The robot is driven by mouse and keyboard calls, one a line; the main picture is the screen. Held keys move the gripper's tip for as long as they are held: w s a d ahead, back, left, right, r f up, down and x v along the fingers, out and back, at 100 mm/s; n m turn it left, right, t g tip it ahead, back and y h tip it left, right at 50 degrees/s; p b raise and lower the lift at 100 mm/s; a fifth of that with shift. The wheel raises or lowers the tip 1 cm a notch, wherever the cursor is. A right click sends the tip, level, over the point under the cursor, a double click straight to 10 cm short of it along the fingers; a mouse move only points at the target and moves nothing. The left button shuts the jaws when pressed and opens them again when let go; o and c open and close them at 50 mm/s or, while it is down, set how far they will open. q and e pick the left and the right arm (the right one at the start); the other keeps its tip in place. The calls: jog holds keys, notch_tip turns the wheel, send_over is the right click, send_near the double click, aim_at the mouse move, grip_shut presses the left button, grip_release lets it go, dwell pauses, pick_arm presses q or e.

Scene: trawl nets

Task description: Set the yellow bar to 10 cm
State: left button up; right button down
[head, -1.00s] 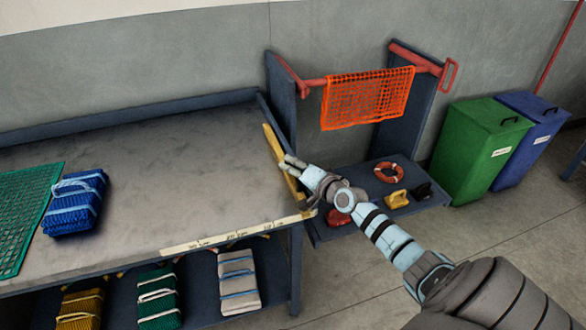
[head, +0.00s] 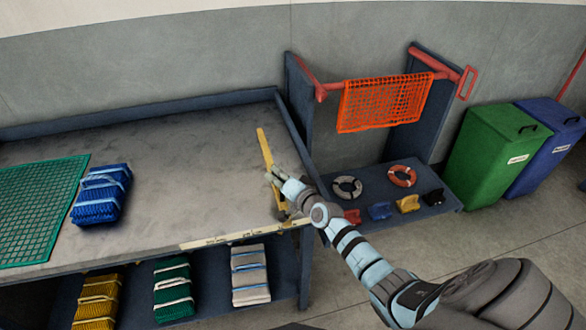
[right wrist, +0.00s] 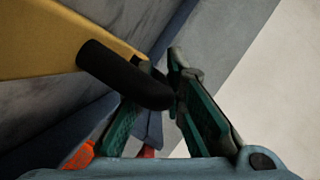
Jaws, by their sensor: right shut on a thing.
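The yellow bar (head: 264,150) lies across the grey table top near its right end, a little apart from the blue side board. In the right wrist view it is a wide yellow piece (right wrist: 45,40) with a black handle (right wrist: 125,75) sticking out. My right gripper (head: 273,178) is at the bar, and its fingers (right wrist: 165,105) are shut on the black handle. A pale scale strip (head: 225,238) with printed marks runs along the table's front edge; its figures are too small to read surely. The bar's near end is partly hidden by my gripper. My left gripper is out of view.
A blue folded net (head: 101,194) and a green net (head: 40,212) lie on the table's left. The table middle is clear.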

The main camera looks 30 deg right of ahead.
jog(key=c, duration=1.7)
grip_release()
jog(key=shift+o, duration=0.2)
jog(key=v, duration=1.2)
jog(key=shift+s, duration=0.1)
